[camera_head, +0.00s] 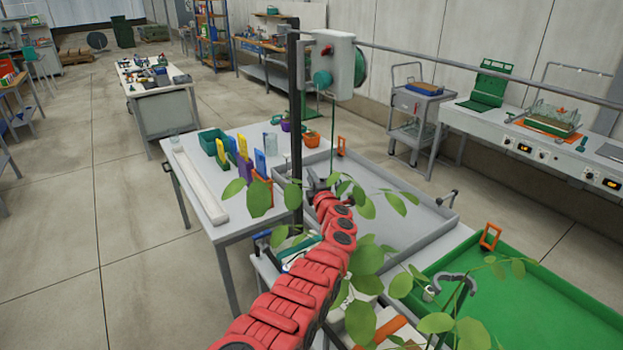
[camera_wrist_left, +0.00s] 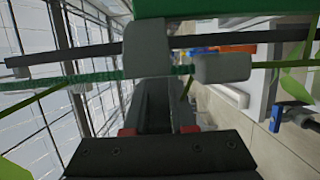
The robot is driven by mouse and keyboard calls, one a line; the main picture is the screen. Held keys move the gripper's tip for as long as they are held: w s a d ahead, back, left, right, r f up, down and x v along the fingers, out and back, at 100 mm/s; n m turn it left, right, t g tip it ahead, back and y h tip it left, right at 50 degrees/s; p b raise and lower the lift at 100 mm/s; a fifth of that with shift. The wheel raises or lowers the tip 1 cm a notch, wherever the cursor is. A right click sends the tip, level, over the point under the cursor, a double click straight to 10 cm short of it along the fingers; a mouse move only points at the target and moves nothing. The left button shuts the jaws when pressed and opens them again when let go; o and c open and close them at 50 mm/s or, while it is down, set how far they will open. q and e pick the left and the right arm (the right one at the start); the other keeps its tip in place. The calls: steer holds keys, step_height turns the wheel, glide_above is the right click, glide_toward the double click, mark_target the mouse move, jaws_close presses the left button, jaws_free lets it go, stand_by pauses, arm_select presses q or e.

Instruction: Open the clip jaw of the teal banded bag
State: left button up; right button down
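I cannot make out a teal banded bag or its clip jaw for sure in either view. My left gripper (camera_head: 318,178) is at the end of the red arm, beside the dark upright post and over the grey tray, partly behind leaves. In the left wrist view, the two grey finger pads (camera_wrist_left: 184,66) stand apart with a gap between them. A green cord (camera_wrist_left: 90,76) runs across behind the pads and shows in the gap; no grip on it is visible. My right gripper is not in view.
A white box (camera_head: 335,65) with a teal knob and green reel tops the dark post (camera_head: 295,120). Leafy stems (camera_head: 362,260) crowd the foreground. The grey tray (camera_head: 415,212) is mostly bare. A green tray (camera_head: 535,300) lies at right.

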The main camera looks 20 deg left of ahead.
arm_select(q)
jaws_close()
steer(key=m+t+h+p, duration=0.1)
steer(key=w+m+h+p, duration=0.1)
steer(key=h, duration=0.1)
steer(key=m+t+h, duration=0.1)
steer(key=h, duration=0.1)
steer(key=shift+w+d+m+t+p, duration=0.2)
steer(key=shift+d+m+t+p, duration=0.1)
steer(key=shift+m+p, duration=0.1)
steer(key=o, duration=0.6)
jaws_free()
steer(key=shift+a, duration=0.1)
steer(key=shift+c, duration=0.2)
